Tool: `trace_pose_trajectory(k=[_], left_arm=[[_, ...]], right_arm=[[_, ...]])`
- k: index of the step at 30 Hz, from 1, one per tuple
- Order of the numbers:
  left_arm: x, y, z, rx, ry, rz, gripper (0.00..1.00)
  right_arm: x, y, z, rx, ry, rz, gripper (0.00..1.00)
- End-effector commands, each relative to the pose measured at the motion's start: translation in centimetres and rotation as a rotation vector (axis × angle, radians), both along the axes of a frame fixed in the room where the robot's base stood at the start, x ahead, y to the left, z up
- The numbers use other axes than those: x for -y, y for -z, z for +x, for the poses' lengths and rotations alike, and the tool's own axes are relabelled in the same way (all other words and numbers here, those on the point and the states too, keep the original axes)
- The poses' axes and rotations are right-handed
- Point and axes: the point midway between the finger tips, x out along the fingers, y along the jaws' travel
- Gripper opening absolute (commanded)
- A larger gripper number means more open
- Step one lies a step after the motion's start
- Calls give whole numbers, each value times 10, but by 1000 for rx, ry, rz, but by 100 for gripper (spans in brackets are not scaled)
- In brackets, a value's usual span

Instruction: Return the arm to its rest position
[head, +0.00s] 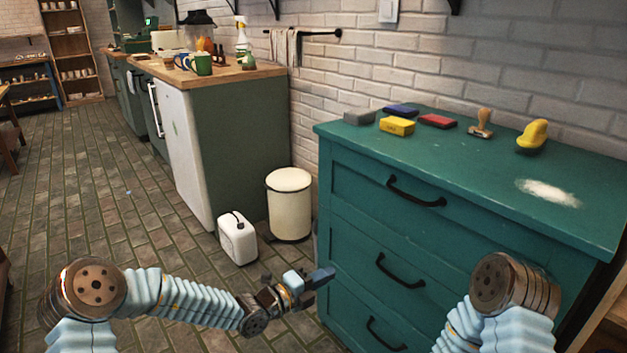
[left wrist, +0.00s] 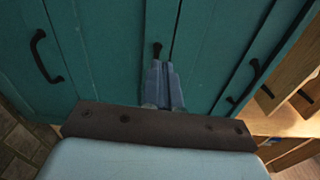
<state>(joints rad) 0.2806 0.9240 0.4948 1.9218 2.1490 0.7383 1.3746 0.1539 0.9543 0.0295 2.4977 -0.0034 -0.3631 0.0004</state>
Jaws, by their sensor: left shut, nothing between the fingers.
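My left arm comes in from the lower left of the head view. Its gripper (head: 318,279) is shut and empty, held low in front of the left side of the teal dresser (head: 352,204). In the left wrist view the shut fingers (left wrist: 161,72) point at the teal drawer fronts (left wrist: 105,50), with nothing between them. Whether they touch the drawer fronts cannot be told. My right arm shows only as a bent joint at the lower right of the head view; its gripper is out of view.
On the dresser lie a yellow block (head: 397,126), a red pad (head: 437,121), a blue pad (head: 401,110), a grey block (head: 359,117), a wooden stamp (head: 482,123), a yellow object (head: 533,136) and white powder (head: 548,192). A bin (head: 289,205) and white canister (head: 237,240) stand left. The tiled floor is open.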

Motion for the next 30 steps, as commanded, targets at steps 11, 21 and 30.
trace_pose_trajectory(k=[11,21,30], left_arm=[[-25,184,-196,712,911,904,0],[-137,269,-291,2061,1821,1163,0],[-145,270,-299,-2204,-1654,-929,0]], right_arm=[[0,0,0,0,0,0,43],[0,0,0,0,0,0,43],[0,0,0,0,0,0,43]])
